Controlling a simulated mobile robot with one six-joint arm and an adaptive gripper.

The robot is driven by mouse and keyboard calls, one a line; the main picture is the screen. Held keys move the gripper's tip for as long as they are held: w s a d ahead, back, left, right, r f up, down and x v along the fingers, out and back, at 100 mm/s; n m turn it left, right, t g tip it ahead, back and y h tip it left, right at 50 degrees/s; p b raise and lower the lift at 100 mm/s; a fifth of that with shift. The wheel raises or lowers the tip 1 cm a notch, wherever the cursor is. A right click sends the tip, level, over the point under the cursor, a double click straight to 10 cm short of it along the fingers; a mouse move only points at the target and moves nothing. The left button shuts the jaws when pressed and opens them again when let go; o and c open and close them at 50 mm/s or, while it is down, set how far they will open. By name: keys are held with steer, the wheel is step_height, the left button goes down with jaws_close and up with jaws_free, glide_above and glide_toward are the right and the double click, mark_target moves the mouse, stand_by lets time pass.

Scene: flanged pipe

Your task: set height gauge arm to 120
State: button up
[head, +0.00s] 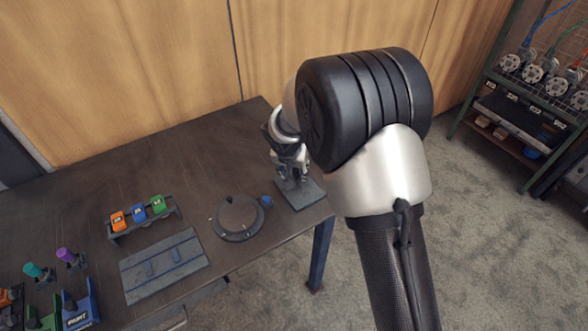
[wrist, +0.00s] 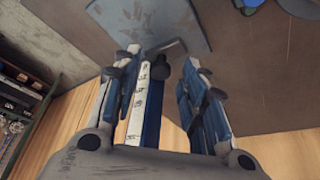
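The height gauge shows in the wrist view as an upright blue column with a white marked scale (wrist: 137,106). Its dark arm (wrist: 165,46) and a dark knob (wrist: 161,70) sit near the fingertips. Its grey base plate (wrist: 185,20) lies beyond; the base (head: 304,195) also shows in the head view at the table's right end. My gripper (wrist: 160,68) is open, with one finger on each side of the gauge. The left finger is close to the scale; I cannot tell if it touches. A gap shows on the right. The scale reading is too small to tell.
A round dark turntable-like plate (head: 238,219) stands left of the gauge base. A grey-blue board (head: 163,267) and a rack with orange, blue and green blocks (head: 140,216) are farther left. A shelf (head: 520,105) stands at the far right. Wood panels back the table.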

steer(key=shift+c, duration=0.5)
jaws_close()
